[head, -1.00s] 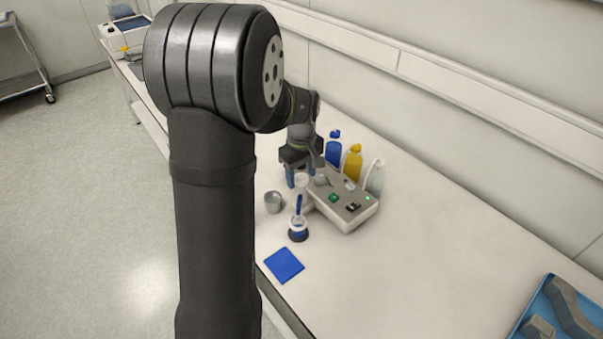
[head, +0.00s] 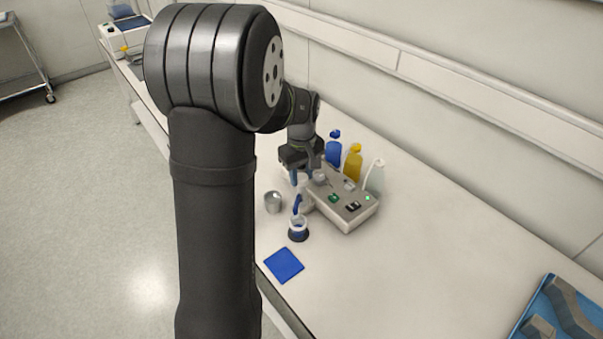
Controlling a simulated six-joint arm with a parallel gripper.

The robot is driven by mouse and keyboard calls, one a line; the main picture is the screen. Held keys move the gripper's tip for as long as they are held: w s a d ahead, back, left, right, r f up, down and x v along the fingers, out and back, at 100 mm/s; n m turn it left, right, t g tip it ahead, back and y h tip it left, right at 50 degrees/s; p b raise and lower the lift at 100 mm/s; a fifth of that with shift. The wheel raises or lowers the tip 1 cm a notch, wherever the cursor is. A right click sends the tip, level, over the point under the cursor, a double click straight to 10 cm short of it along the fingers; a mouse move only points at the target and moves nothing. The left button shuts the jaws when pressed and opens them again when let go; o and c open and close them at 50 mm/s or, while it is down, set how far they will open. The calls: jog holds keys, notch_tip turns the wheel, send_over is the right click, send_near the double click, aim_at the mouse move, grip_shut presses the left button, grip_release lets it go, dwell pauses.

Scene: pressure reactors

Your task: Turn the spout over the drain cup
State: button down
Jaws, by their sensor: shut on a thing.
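A small grey metal cup (head: 273,202), which looks like the drain cup, stands on the bench left of a pale reactor unit (head: 343,198) with buttons. A second vessel, a clear one with a dark base (head: 298,231), stands in front of the unit, with a blue upright part (head: 297,204) just above it. My gripper (head: 295,179) points down at the unit's left end, behind and right of the metal cup. It is shut on a small part there, apparently the spout; the fingers and arm mostly hide it, so its exact direction cannot be told.
Blue (head: 333,149), yellow (head: 352,162) and clear (head: 375,176) bottles stand close behind the unit. A blue pad (head: 284,265) lies near the bench's front edge. A blue tray (head: 562,312) with grey parts sits at the right. The bench between is clear.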

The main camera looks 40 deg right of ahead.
jog(key=m, duration=0.8)
jog(key=shift+m, duration=0.3)
jog(key=m, duration=0.4)
jog(key=shift+m, duration=2.1)
jog(key=c, duration=1)
grip_release()
jog(key=shift+o, duration=0.2)
jog(key=shift+r, duration=0.1)
